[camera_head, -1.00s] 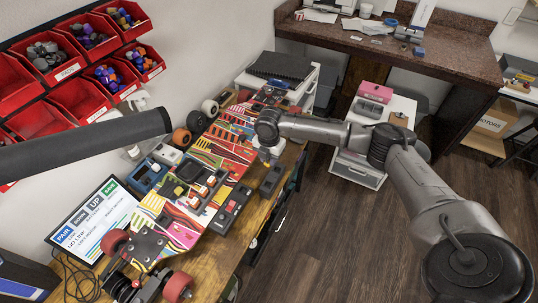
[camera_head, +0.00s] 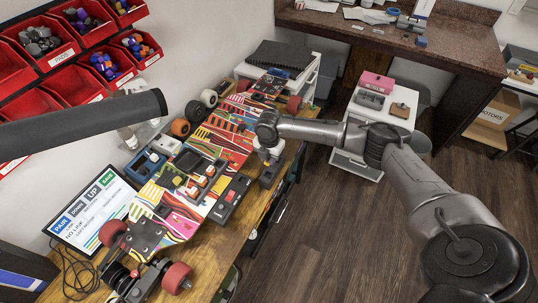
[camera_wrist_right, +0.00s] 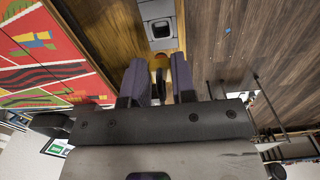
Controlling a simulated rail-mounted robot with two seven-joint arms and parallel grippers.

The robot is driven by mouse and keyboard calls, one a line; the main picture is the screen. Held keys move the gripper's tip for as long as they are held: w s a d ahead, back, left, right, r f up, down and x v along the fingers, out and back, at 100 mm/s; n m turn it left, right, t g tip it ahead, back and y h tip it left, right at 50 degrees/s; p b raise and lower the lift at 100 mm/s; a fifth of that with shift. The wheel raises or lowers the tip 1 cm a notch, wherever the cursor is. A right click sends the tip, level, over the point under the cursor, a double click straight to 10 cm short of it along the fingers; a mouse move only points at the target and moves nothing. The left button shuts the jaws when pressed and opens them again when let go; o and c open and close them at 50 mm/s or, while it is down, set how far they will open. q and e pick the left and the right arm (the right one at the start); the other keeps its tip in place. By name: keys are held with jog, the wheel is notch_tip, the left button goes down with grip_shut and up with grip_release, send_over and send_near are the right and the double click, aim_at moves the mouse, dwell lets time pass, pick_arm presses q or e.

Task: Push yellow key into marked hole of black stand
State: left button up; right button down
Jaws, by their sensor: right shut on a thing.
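The black stand (camera_head: 269,177) is a small dark grey block on the right edge of the workbench, right of the skateboard. In the right wrist view it shows ahead of the fingertips, with a square recess (camera_wrist_right: 161,29) in its face. My right gripper (camera_head: 268,156) is just above and behind the stand.
A colourful skateboard (camera_head: 222,138) with small modules fills the workbench (camera_head: 218,256). A screen (camera_head: 90,212) leans on the left. A long dark block (camera_head: 230,199) lies near the stand. Red bins (camera_head: 46,44) hang at upper left. Open floor lies right of the bench.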

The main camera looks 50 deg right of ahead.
jog(key=shift+f+b, duration=0.6)
jog(key=shift+f, duration=1.25)
jog(key=shift+f, duration=0.6)
jog(key=shift+f, duration=0.1)
dwell(0.7)
jog(key=shift+f, duration=0.2)
dwell(0.6)
jog(key=shift+f, duration=0.2)
dwell(0.4)
